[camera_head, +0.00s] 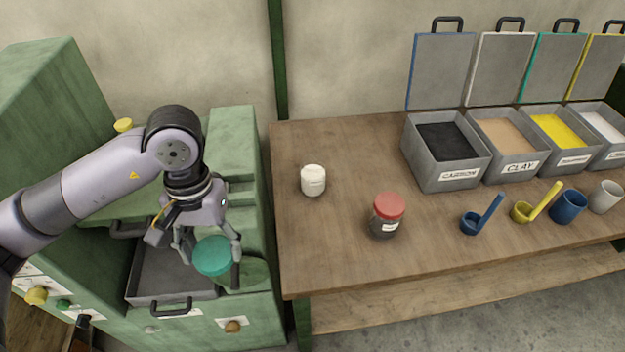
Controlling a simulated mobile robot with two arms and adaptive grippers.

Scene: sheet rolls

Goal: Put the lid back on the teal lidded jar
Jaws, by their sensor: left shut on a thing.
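My left gripper (210,252) points down at the left, over the green cabinet and its open grey drawer. Its fingers are shut around a round teal lid (212,257), whose flat top faces up. What is below the lid is hidden, so I cannot tell whether a jar body is under it. No other teal jar part shows clearly. My right gripper is not in view.
The wooden table (340,255) holds a white jar (313,180) and a red-lidded jar (386,215). Several open grey bins, one labelled CARBON (445,155), stand at the back right. Scoops and cups (568,206) stand before them. The grey drawer (150,290) is open below my gripper.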

